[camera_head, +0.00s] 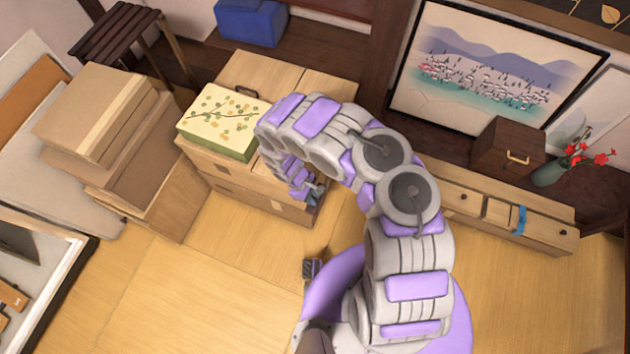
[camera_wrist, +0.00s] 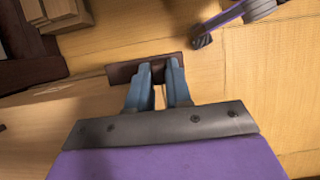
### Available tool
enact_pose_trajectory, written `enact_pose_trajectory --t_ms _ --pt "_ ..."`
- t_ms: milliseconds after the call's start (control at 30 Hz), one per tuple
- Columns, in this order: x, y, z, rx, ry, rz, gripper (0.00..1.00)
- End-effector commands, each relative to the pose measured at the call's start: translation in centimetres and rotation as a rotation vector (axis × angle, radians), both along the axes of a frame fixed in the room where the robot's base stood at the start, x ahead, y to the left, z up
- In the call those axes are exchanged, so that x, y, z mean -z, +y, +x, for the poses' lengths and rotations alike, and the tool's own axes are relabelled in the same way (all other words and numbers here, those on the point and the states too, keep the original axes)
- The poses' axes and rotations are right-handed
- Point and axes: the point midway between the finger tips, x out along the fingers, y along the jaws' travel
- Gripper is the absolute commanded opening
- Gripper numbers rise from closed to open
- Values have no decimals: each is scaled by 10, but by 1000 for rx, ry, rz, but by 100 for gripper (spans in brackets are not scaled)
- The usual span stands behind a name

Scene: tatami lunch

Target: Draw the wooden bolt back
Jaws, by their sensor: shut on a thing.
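My gripper (camera_wrist: 159,68) is shut on a short dark brown wooden bar, which looks like the bolt (camera_wrist: 121,74). The bar lies crosswise at the fingertips and sticks out past the left finger; its middle is partly hidden by the blue-grey fingers. In the head view my gripper (camera_head: 313,190) is low at the right end of the front of a light wooden chest (camera_head: 250,200). The bolt cannot be made out there, as my gripper and arm cover that spot. Pale wood also shows beside the bar in the wrist view.
A patterned box (camera_head: 219,122) stands on the chest. Stacked boxes (camera_head: 100,115) are to its left. A low cabinet (camera_head: 465,195) with a brown box (camera_head: 507,150) and a flower vase (camera_head: 550,174) is at the right. Tatami floor (camera_head: 190,290) in front is clear.

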Motion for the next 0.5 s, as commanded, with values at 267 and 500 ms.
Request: enact_pose_trajectory --t_ms 267,500 --pt "1 3 -5 -1 -1 1 0" --pt "1 2 -4 -1 0 0 36"
